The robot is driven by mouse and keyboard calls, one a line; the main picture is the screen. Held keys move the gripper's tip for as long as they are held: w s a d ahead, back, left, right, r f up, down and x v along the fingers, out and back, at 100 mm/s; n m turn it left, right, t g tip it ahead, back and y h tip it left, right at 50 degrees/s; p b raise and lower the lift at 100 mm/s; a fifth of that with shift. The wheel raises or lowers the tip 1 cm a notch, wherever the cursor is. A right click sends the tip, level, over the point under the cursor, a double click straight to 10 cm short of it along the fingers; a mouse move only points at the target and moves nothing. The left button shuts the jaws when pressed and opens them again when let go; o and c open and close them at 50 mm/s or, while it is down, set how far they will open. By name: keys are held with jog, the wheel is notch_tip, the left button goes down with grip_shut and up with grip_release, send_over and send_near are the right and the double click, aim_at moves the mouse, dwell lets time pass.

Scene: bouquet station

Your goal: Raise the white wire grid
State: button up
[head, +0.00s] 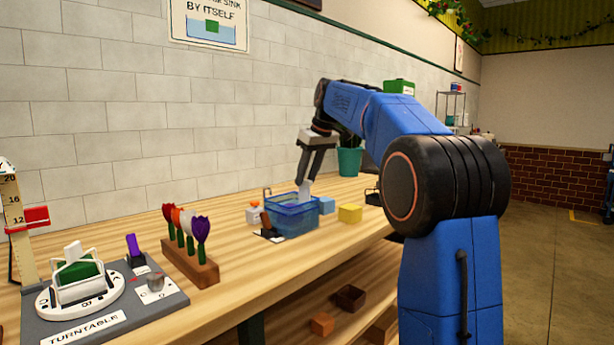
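My gripper (309,178) points down over a translucent blue basin (292,222) on the wooden bench. Its fingertips are at about the basin's rim. A small white upright piece (305,190) shows at the fingertips and reaches down to the basin. It may be part of the white wire grid, but I cannot tell. I cannot see whether the fingers are closed on it. The inside of the basin is mostly hidden by its wall and the low viewing angle.
Blue (327,205) and yellow (350,213) blocks stand right of the basin. A dark and white clip-like item (268,230) lies at its front left. A flower rack (190,263) and a grey turntable board (150,299) stand left. A teal pot (349,161) stands behind.

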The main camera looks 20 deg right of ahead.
jog(key=shift+c, duration=0.6)
grip_shut()
jog(key=shift+r, duration=4)
jog(key=shift+o, duration=0.6)
grip_release()
jog(key=shift+r, duration=0.1)
jog(key=shift+s, duration=0.1)
